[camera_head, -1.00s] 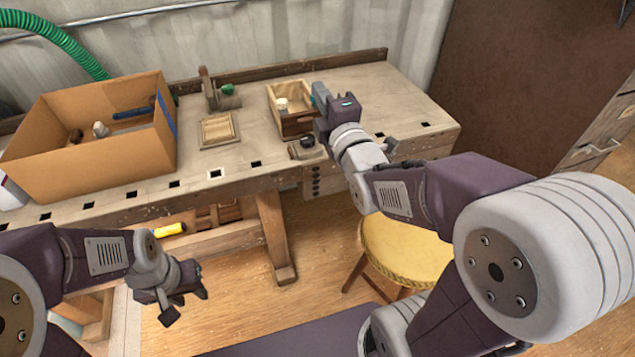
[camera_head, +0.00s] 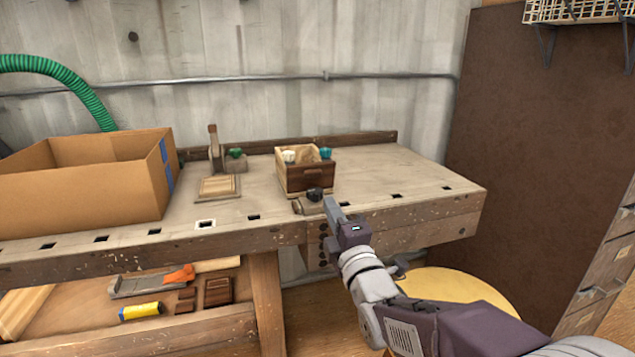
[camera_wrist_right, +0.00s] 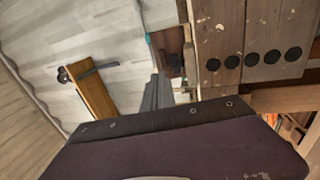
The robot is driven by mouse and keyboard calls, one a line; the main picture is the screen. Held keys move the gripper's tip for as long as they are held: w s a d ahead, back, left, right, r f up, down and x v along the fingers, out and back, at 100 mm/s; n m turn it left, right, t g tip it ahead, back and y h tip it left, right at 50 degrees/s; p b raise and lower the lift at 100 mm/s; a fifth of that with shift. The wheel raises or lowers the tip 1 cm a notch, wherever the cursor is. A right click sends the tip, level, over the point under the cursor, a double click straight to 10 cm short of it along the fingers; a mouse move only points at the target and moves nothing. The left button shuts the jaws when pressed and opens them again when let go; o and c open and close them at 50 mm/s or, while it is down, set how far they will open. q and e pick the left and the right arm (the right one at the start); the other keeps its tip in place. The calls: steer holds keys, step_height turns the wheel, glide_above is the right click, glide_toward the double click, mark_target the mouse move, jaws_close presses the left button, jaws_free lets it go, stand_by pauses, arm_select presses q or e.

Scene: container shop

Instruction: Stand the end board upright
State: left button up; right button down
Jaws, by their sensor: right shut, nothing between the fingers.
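A small framed wooden panel (camera_head: 218,187) lies flat on the workbench; it may be the end board, but I cannot tell for certain. An upright wooden piece (camera_head: 214,145) stands behind it. To its right is a small wooden box (camera_head: 305,178) with a dark front, holding a white, a tan and a teal item. My right gripper (camera_head: 332,208) is shut and empty at the bench's front edge, to the right of and nearer than the box. In the right wrist view, its narrow grey fingers (camera_wrist_right: 158,92) show close together. My left gripper is out of view.
A small block with a dark knob (camera_head: 310,203) lies in front of the box, close to my right gripper. A large cardboard box (camera_head: 85,190) fills the bench's left. The bench top (camera_head: 400,170) is clear at the right. A yellow stool (camera_head: 470,290) stands below.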

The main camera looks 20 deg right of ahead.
steer(key=b, duration=0.2)
glide_toward(312, 168)
steer(key=x, duration=0.5)
steer(key=shift+w+f, duration=0.15)
steer(key=shift+f, duration=0.1)
steer(key=shift+r+p, duration=0.25)
steer(key=shift+p, duration=0.1)
steer(key=w+r+g+p, duration=0.1)
steer(key=p, duration=0.3)
steer(key=shift+w+f, duration=0.1)
steer(key=shift+w, duration=0.1)
